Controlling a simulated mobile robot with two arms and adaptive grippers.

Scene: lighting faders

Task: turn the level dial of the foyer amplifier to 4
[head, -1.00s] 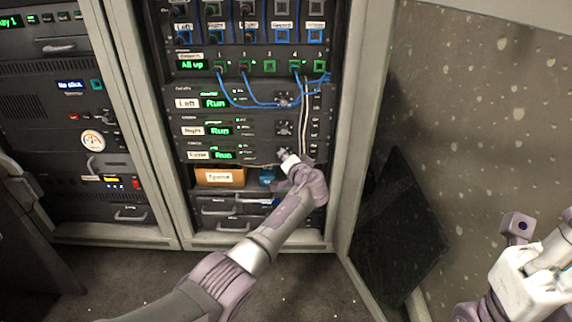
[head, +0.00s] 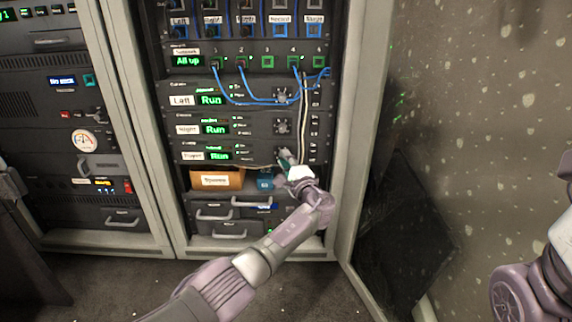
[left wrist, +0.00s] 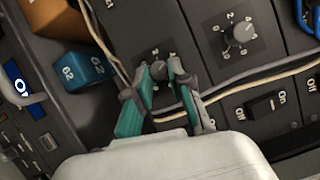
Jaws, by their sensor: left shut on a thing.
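The foyer amplifier (head: 245,156) is the lowest of three similar rack units, with a green "Run" display. My left gripper (head: 286,159) is at the right part of its front and hides its dial in the head view. In the left wrist view the small grey level dial (left wrist: 160,70) sits between the two teal-padded fingertips of my left gripper (left wrist: 161,76), which are shut on it. Its scale is partly covered, and I cannot read its setting. My right arm shows at the right edge; its gripper is out of the picture.
Another dial (left wrist: 240,32) is on the neighbouring unit. Pale cables (left wrist: 235,82) hang close by the fingers, beside rocker switches (left wrist: 262,106). An orange-brown box (head: 216,180) and a blue box (head: 265,180) stand just below the foyer amplifier.

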